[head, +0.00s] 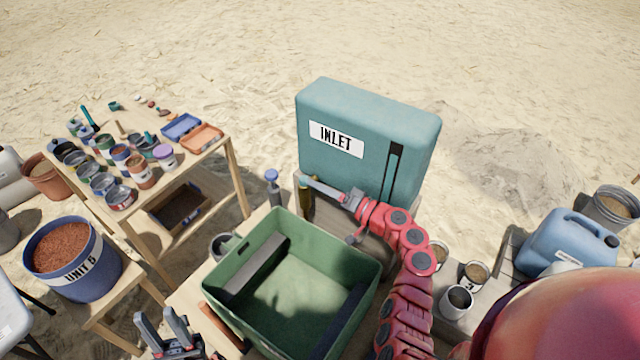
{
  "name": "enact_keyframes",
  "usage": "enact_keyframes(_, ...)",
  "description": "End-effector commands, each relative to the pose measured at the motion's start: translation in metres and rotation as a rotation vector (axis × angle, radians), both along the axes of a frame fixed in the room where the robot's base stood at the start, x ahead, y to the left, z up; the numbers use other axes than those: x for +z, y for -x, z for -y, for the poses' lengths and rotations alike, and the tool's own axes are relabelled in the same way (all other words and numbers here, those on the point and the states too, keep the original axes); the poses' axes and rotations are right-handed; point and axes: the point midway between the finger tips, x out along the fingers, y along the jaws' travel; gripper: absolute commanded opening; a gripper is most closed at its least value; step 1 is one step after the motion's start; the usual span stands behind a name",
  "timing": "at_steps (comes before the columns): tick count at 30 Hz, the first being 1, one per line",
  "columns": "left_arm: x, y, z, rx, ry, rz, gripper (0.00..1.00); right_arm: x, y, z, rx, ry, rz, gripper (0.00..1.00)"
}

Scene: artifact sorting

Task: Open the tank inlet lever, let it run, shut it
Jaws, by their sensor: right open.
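The teal tank (315,105) with a white INLET label (336,139) stands at the centre back. My left gripper (163,324) is at the lower left, fingers apart and empty, clear of the tank.
A green crate (238,318) stands in front of the tank. A bottle with a blue cap (272,176) and an olive one (306,205) stand by its back edge. Cans and a blue jerrycan (565,240) are at right. A table (218,148) of pots is at left.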

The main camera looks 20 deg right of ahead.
Motion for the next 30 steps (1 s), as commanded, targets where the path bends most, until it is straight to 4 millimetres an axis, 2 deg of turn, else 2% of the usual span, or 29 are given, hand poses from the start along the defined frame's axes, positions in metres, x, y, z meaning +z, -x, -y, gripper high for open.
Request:
enact_keyframes(8, 0.0004, 0.0, 0.0, 0.0, 0.0, 0.0, 0.37, -0.0008, -0.0013, -0.0017, 0.001, 0.0, -0.001, 0.52)
enact_keyframes(17, 0.0003, 0.0, 0.0, 0.0, 0.0, 0.0, 0.37, -0.0009, -0.0012, -0.0015, 0.001, -0.001, -0.002, 0.0)
enact_keyframes(30, 0.0004, 0.0, 0.0, 0.0, 0.0, 0.0, 0.37, -0.0014, -0.001, -0.0014, 0.001, 0.0, -0.003, 0.0)
